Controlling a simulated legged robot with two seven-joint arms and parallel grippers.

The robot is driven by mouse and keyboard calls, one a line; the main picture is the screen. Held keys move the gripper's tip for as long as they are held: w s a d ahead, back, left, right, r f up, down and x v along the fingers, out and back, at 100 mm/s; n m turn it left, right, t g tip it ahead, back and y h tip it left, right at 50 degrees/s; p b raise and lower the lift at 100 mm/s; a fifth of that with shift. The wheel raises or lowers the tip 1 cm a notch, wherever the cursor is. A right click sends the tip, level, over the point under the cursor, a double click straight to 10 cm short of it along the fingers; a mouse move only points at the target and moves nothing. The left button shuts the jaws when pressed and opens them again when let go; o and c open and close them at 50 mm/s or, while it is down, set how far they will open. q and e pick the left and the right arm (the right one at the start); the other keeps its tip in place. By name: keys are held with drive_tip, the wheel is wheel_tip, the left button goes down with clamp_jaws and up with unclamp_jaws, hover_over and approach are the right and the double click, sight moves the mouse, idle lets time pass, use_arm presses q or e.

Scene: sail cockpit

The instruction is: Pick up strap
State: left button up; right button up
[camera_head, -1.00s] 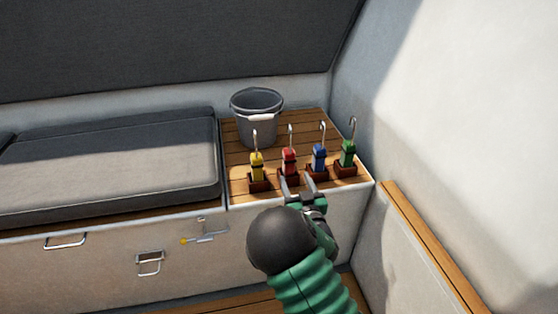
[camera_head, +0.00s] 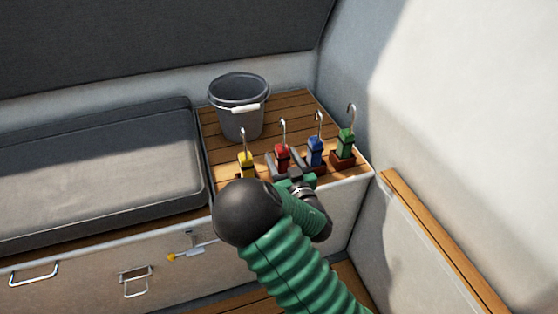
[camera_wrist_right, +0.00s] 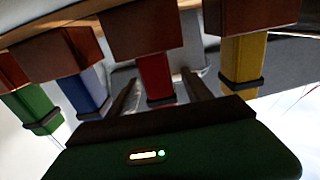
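Several straps with metal hooks stand upright in brown holders on the wooden locker top: a yellow strap (camera_head: 246,162), a red strap (camera_head: 282,156), a blue strap (camera_head: 315,150) and a green strap (camera_head: 346,142). My right gripper (camera_head: 284,164) is open at the red strap. In the right wrist view, its two fingers (camera_wrist_right: 160,90) stand on either side of the red strap (camera_wrist_right: 154,76), with gaps showing. The blue strap (camera_wrist_right: 86,92) and yellow strap (camera_wrist_right: 244,58) lie outside the fingers. My forearm hides the lower front of the yellow strap's holder. My left gripper is out of view.
A grey bucket (camera_head: 239,105) stands behind the straps. A grey cushion (camera_head: 110,175) lies to the left. The locker front (camera_head: 75,265) has metal handles and a latch. A pale wall (camera_head: 440,110) and a wood-topped ledge (camera_head: 440,240) bound the right side.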

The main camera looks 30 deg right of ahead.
drive_tip(key=shift+w+a+f, duration=0.1)
drive_tip(key=c, duration=0.4)
clamp_jaws()
